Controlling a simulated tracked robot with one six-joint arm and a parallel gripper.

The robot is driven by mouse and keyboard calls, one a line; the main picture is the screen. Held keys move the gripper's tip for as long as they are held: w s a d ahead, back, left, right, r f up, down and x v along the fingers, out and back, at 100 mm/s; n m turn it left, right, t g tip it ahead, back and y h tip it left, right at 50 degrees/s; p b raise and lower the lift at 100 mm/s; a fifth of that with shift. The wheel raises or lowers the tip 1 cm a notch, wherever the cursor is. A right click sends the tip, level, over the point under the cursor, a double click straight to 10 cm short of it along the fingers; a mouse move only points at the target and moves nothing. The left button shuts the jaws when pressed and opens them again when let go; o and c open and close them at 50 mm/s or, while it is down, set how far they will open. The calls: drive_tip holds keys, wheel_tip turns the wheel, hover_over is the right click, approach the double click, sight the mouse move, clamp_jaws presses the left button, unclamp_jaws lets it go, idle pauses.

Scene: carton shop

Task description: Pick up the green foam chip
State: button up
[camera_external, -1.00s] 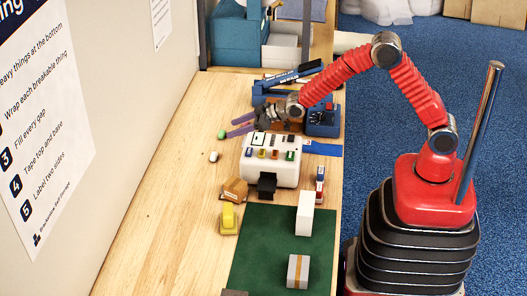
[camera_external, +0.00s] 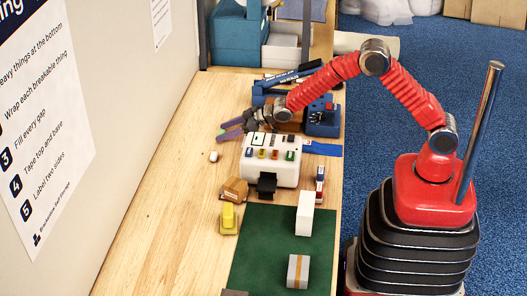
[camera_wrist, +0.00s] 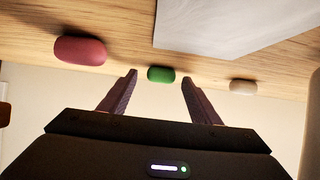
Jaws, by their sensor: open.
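The green foam chip (camera_wrist: 160,74) is a small rounded piece on the wooden table. In the wrist view it lies at the gap between my two fingertips, with bare space on either side of it. In the outside view my gripper (camera_external: 221,132) has its purple fingers around the chip's place, and they hide most of the chip. In the wrist view my gripper (camera_wrist: 160,77) is open, one finger left and one right of the chip. I cannot tell whether the fingertips have reached fully past it.
A dark pink chip (camera_wrist: 80,50) lies to the left and an off-white chip (camera_wrist: 243,87) to the right in the wrist view. A white machine with coloured buttons (camera_external: 271,172) stands near my gripper. The table's left part (camera_external: 180,180) is clear.

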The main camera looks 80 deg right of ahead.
idle(0.4)
drive_tip(key=c, duration=1.1)
drive_tip(key=shift+r, duration=0.15)
drive_tip(key=shift+c, duration=0.3)
wheel_tip(320, 180, up, 10)
idle(0.4)
